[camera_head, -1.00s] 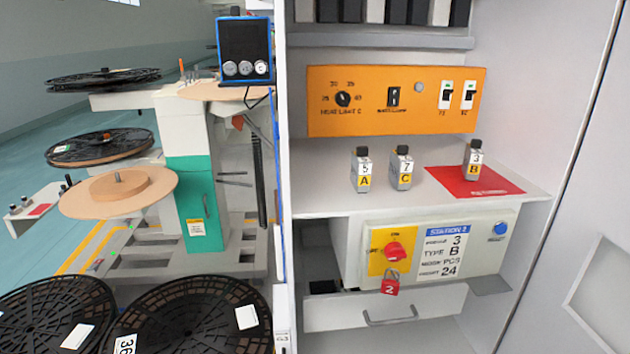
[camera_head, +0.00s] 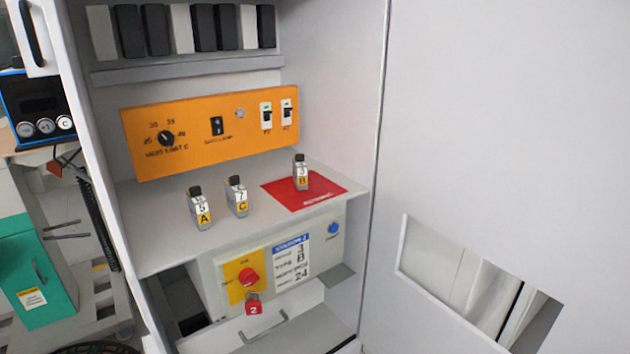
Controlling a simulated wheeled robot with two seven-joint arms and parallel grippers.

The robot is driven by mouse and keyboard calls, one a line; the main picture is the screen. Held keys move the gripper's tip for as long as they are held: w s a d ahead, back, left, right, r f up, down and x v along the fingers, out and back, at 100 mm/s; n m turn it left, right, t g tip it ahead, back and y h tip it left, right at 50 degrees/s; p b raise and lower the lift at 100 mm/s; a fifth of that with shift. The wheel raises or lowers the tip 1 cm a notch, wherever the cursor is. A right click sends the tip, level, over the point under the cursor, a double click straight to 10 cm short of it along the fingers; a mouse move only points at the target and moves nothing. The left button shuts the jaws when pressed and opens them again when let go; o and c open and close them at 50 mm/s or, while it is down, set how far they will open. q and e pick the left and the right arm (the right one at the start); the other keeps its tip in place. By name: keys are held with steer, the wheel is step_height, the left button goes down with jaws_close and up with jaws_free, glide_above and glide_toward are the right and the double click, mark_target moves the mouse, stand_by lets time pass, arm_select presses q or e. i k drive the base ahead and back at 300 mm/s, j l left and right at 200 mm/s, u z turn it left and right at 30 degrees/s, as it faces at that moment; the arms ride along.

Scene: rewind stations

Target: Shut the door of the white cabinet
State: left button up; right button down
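The white cabinet (camera_head: 340,110) stands open in front of me, and its inside is in full view. Its door (camera_head: 480,130) is swung wide open on the right side and fills the right of the view. The door has a cut-out window low down (camera_head: 490,290). The door's free edge and any handle on it are not clearly in view. Neither of my grippers shows in the view.
A teal-and-white machine (camera_head: 35,265) stands at left.

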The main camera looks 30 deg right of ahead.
mark_target(505, 132)
steer(key=k+l+u, duration=0.1)
steer(key=k+l, duration=0.3)
steer(key=l, duration=0.2)
steer(key=k+l+u, duration=0.1)
steer(key=k+l, duration=0.3)
steer(key=l, duration=0.15)
steer(key=k+l+u, duration=0.1)
steer(key=l, duration=0.7)
steer(key=k+l+u, duration=0.15)
steer(key=l, duration=0.25)
steer(key=k+l, duration=0.15)
steer(key=l, duration=0.25)
steer(key=i+l, duration=0.1)
steer(key=l, duration=0.35)
steer(key=i+l+u, duration=0.15)
steer(key=l, duration=0.25)
steer(key=i+l, duration=0.1)
steer(key=l, duration=0.35)
steer(key=u, duration=0.05)
